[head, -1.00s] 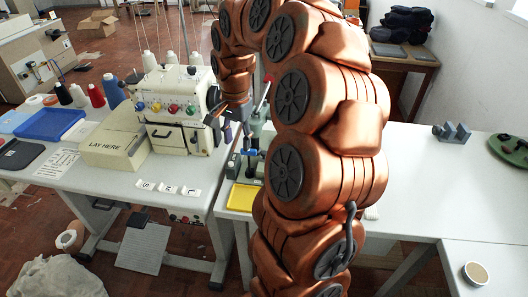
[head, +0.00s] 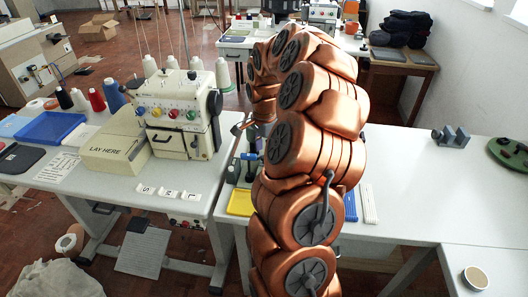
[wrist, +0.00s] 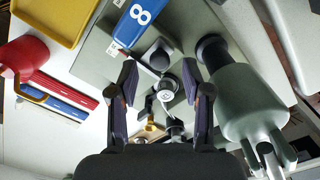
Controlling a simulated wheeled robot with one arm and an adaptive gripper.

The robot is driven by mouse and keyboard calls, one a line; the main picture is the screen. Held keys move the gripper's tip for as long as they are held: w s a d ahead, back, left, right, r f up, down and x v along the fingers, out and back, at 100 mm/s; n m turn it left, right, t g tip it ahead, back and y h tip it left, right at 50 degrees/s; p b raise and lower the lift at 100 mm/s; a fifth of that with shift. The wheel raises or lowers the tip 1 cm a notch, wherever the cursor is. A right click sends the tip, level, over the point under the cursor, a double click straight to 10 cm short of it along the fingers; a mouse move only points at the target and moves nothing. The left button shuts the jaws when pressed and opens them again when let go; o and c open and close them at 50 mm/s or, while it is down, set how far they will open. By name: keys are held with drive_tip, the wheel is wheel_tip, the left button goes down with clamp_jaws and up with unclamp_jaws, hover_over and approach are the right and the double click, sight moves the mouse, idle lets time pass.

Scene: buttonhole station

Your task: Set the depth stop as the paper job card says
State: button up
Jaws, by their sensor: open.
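My gripper (wrist: 159,74) is open in the wrist view, with two dark fingers spread apart and nothing held between them. Beyond the fingertips are a black knob (wrist: 158,56) and a round metal piece (wrist: 166,88) on a grey plate (wrist: 95,50). A blue block marked 8 (wrist: 138,18) lies above the knob. I cannot tell which part is the depth stop. A grey-green cylinder (wrist: 240,98) with handle arms stands right of the fingers. In the head view my arm hides most of this station. A printed white sheet (head: 58,168) lies on the left table; its text is unreadable.
A yellow tray (wrist: 48,18), a red cup-like thing (wrist: 24,56) and blue and red bars (wrist: 65,95) lie left in the wrist view. A cream machine (head: 180,115) and a LAY HERE box (head: 112,152) stand on the left table. The right tabletop (head: 400,185) is mostly clear.

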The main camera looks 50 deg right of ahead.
drive_tip(key=shift+f, duration=1.05)
clamp_jaws()
